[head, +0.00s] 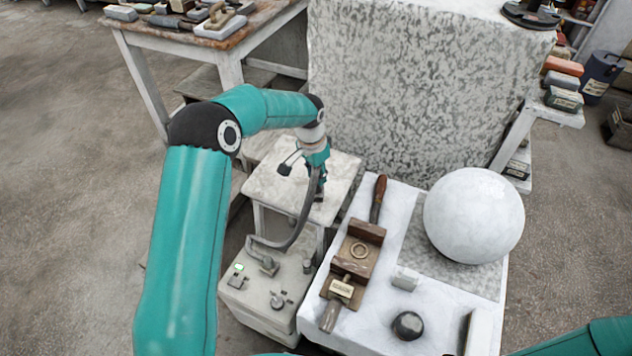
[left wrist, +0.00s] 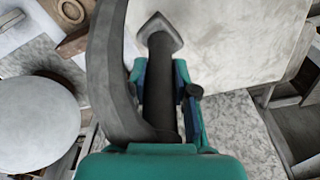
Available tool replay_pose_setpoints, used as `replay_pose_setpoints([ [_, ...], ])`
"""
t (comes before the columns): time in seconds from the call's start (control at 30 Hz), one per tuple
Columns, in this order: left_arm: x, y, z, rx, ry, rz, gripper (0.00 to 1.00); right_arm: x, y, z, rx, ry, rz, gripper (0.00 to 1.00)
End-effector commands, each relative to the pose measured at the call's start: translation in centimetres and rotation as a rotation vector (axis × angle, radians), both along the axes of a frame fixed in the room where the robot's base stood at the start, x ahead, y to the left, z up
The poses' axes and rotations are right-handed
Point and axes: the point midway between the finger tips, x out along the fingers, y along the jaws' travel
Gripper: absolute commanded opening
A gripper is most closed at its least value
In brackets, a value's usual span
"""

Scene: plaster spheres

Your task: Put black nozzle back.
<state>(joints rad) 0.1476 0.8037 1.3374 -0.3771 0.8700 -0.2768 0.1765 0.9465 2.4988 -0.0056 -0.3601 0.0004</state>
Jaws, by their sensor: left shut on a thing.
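The black nozzle (left wrist: 160,85) has a dark tube body and a flat, pointed grey head in the left wrist view. My left gripper (head: 319,182) is shut around its body. In the head view the nozzle's dark head (head: 285,168) sticks out left of the gripper, over a small pale stand (head: 262,184). A grey hose (head: 297,232) hangs from the nozzle down to a white machine (head: 262,300); it also shows in the left wrist view (left wrist: 112,70). I cannot tell the nozzle's height above the stand. My right gripper is out of view.
A tall speckled block (head: 420,90) stands behind. Part of my right arm shows at bottom right.

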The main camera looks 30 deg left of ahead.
Motion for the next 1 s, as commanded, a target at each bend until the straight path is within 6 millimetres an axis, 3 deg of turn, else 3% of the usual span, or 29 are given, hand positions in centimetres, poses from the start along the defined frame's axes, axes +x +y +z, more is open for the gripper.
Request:
replay_pose_setpoints([
  [0.27, -0.1, 0.0, -3.6, -0.001, 0.003, 0.000, 0.00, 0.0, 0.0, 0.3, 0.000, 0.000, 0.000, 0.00],
  [0.6, 0.0, -0.1, -4.1, 0.000, 0.000, -0.001, 0.00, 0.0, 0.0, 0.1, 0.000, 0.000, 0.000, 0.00],
  [0.63, 0.0, -0.1, -4.1, 0.000, 0.001, -0.001, 0.30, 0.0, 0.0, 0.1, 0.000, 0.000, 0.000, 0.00],
  [0.77, 0.0, -0.1, -4.1, 0.000, 0.001, -0.001, 0.52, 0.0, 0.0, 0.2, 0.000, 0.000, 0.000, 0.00],
  [1.0, 0.0, -0.1, -4.0, 0.000, 0.001, -0.002, 0.52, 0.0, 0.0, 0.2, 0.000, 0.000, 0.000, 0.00],
])
